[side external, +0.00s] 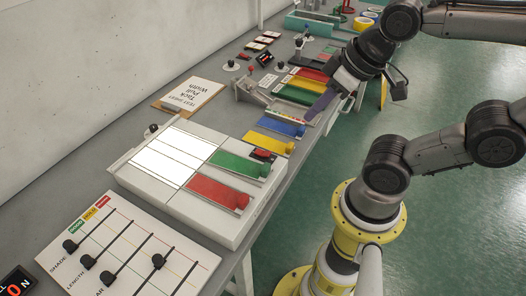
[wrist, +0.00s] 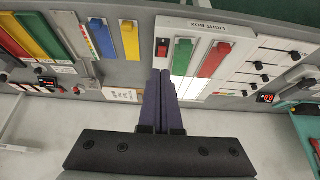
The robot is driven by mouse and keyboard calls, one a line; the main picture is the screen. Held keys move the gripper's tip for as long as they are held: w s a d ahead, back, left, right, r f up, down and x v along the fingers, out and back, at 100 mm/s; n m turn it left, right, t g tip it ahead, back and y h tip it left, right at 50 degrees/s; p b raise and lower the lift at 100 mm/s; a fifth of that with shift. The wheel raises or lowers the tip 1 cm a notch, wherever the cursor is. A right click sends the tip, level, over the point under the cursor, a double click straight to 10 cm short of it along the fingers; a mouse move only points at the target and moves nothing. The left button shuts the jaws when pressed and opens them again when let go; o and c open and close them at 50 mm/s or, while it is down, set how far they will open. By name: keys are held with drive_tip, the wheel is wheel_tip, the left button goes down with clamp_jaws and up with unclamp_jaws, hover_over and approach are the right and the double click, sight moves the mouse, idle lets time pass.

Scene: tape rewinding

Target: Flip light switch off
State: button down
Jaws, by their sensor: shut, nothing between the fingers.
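The light box (side external: 245,228) is a pale box in the middle of the side view, with a bright white panel (side external: 172,157) that looks lit. Its label shows in the wrist view (wrist: 238,27). In the side view the switch (side external: 262,155) is partly hidden behind the green strip's end. My gripper (side external: 310,118) has dark purple fingers, shut and empty, pointing down over the bench beyond the box. In the wrist view the fingertips (wrist: 161,72) appear just below the switch, apart from it.
Green (side external: 240,165) and red (side external: 215,192) strips with raised end knobs lie on the box. Blue (side external: 281,125) and yellow (side external: 268,142) strips lie near my fingers. A slider board (side external: 130,250) stands in front, a clipboard (side external: 193,95) behind. The wall bounds the left.

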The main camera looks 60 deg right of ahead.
wheel_tip(320, 180, up, 4)
drive_tip(key=r+g, duration=0.1)
drive_tip(key=g, duration=0.8)
hover_over(271, 152)
drive_tip(key=w, duration=0.3)
drive_tip(key=w+f+g, duration=0.1)
drive_tip(key=w+f, duration=0.3)
drive_tip(key=f, duration=0.1)
drive_tip(key=shift+f, duration=0.2)
drive_tip(key=x, duration=1.4)
drive_tip(key=shift+s+r, duration=0.1)
drive_tip(key=shift+s, duration=0.1)
